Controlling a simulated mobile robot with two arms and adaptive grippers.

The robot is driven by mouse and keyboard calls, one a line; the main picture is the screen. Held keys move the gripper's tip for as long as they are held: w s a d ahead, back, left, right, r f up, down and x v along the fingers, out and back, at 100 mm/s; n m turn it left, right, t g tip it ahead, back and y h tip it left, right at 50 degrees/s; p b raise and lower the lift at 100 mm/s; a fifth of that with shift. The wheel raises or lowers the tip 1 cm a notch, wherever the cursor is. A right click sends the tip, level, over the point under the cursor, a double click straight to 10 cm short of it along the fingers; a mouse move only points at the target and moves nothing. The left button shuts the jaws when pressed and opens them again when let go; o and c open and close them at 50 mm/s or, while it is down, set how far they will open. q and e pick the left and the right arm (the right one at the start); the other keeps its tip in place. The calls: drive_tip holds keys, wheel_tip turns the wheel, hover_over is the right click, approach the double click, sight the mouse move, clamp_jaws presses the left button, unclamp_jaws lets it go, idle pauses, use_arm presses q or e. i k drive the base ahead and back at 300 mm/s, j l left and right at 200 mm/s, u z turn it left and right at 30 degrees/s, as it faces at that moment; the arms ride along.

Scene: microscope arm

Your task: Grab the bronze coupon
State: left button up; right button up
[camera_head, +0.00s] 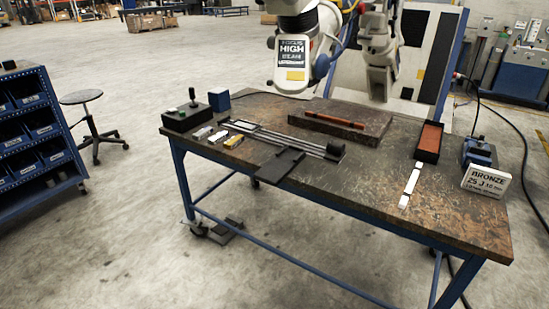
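Three small bars lie side by side near the left end of the worktable (370,165). The right one (234,141) is yellowish, the middle one (217,137) is pale grey, and the left one (201,132) is silvery. I cannot read a label on any bar. A sign (486,181) at the table's right end reads "BRONZE 25 J 15 mm". Neither of my grippers can be made out in the head view.
A rail fixture (318,150) and a dark block with a reddish bar (345,124) occupy the table's middle. A black tray with a reddish-brown inside (429,141) and a white strip (410,186) are at right. White machine heads (298,50) hang above. A control box (188,116) stands at left.

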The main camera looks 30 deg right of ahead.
sight(233, 142)
drive_tip(key=i+z, duration=0.25)
drive_tip(key=z, duration=0.2)
drive_tip(key=i+j+z, duration=0.2)
drive_tip(key=z, duration=0.3)
drive_tip(key=i+j+z, duration=0.2)
drive_tip(key=z, duration=0.25)
